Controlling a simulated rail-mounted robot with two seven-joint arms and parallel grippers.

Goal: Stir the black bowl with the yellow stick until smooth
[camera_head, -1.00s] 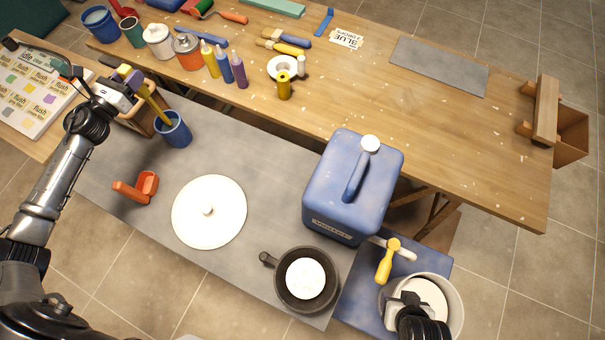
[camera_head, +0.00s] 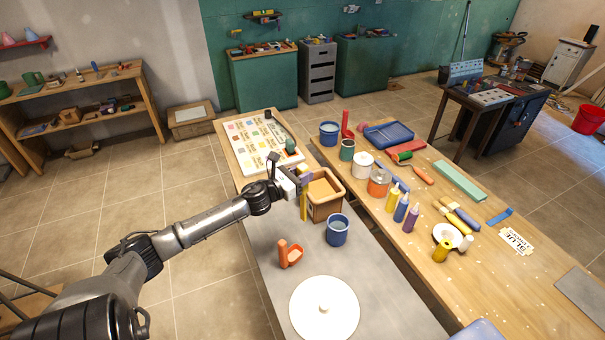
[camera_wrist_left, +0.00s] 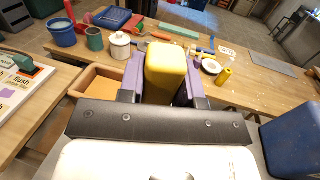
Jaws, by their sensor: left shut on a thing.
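The yellow stick (camera_head: 303,208) hangs down from my left gripper (camera_head: 304,181), whose purple fingers are shut on it. In the left wrist view the yellow stick (camera_wrist_left: 166,72) fills the gap between the two fingers. It is in front of the wooden box and left of the blue cup (camera_head: 337,231), clear of the cup. The black bowl is outside both current views. My right gripper is not in view.
A white round lid (camera_head: 323,309) and an orange scoop-like item (camera_head: 290,254) lie on the grey table. A wooden box (camera_head: 325,197) stands close behind the gripper. Paint bottles (camera_head: 402,208) and tins line the wooden table at right.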

